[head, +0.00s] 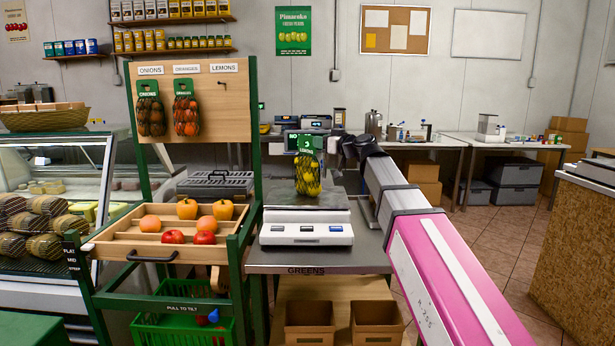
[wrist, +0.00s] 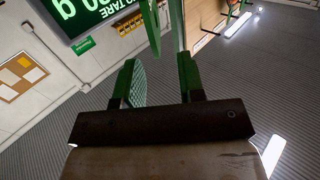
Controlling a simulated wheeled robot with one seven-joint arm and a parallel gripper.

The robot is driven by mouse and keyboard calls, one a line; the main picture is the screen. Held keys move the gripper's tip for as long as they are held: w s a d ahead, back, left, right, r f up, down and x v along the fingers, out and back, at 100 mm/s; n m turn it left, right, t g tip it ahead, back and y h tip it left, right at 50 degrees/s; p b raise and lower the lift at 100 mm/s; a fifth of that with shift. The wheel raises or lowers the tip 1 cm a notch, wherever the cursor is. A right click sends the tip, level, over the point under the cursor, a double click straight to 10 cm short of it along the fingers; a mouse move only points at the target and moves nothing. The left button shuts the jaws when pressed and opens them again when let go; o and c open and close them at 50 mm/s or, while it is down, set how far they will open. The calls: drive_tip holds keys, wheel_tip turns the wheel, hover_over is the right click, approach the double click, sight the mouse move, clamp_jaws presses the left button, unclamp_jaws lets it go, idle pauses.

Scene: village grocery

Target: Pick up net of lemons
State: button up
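The net of lemons (head: 308,178) has yellow fruit, dark netting and a green header card. It stands upright over the scale (head: 307,215) in the middle of the head view. I cannot make out the lemons clearly in the wrist view. My gripper (head: 347,152) is the dark end of my arm, just right of the net in the head view, with a gap between them. In the wrist view my gripper (wrist: 157,78) has its two green fingers spread apart, with nothing clearly held between them.
A green-framed rack (head: 250,150) with an upright board stands left of the scale. A net of onions (head: 150,112) and a net of oranges (head: 186,112) hang there; the LEMONS hook (head: 223,86) is bare. A wooden tray (head: 130,245) holds several fruits. Floor is free at right.

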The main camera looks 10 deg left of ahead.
sight(309, 141)
drive_tip(key=x, duration=0.7)
drive_tip(key=shift+w+f, duration=0.15)
drive_tip(key=shift+w, duration=0.15)
clamp_jaws()
idle(1.1)
